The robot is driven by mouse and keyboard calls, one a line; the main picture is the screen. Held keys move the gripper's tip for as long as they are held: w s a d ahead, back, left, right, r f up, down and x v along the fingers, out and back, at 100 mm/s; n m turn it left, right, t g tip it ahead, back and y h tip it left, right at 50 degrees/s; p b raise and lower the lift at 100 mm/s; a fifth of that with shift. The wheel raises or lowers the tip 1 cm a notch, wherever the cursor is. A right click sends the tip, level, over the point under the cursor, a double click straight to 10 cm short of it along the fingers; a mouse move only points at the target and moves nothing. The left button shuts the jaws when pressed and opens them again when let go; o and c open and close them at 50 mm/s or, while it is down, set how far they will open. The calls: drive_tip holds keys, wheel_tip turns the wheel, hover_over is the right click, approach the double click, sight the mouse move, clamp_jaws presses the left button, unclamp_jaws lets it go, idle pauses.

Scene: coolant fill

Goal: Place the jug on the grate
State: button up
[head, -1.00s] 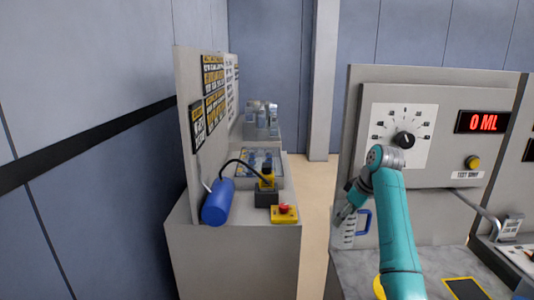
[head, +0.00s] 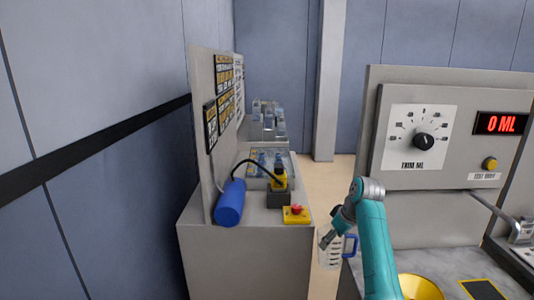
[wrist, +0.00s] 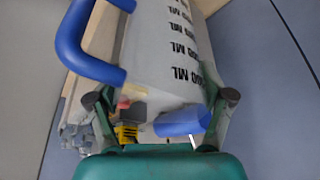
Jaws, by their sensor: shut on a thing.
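The clear jug (head: 330,252) with a blue handle (head: 351,246) hangs in my gripper (head: 332,237), over the gap between the two benches. In the wrist view the jug (wrist: 165,45) fills the upper middle, lying slanted in the picture with black ML marks, its blue handle (wrist: 73,45) to the left. My gripper (wrist: 160,110) has a finger on either side of the jug and is shut on it. I cannot pick out the grate for certain. A dark plate with a yellow border (head: 482,290) lies on the right bench, partly cut off by the picture edge.
The right machine has a dial (head: 424,142), a red 0 ML display (head: 500,124), a yellow button (head: 490,164) and a spout pipe (head: 490,204). A yellow round piece (head: 422,287) is beside my arm. The left bench holds a blue cylinder (head: 230,203) and a red-topped stop box (head: 296,214).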

drive_tip(key=s+a+f+m, duration=0.1)
drive_tip(key=s+a+f, duration=0.2)
drive_tip(key=f, duration=0.8)
drive_tip(key=s+f+m+h, duration=0.1)
drive_tip(key=s+f+m, duration=0.2)
drive_tip(key=s+f, duration=0.8)
drive_tip(key=s+d+f+m+t+h, duration=0.1)
drive_tip(key=s+f+m, duration=0.3)
drive_tip(key=s+f, duration=0.7)
drive_tip(key=s+h, duration=0.1)
drive_tip(key=s, duration=0.5)
drive_tip(key=shift+f, duration=0.35)
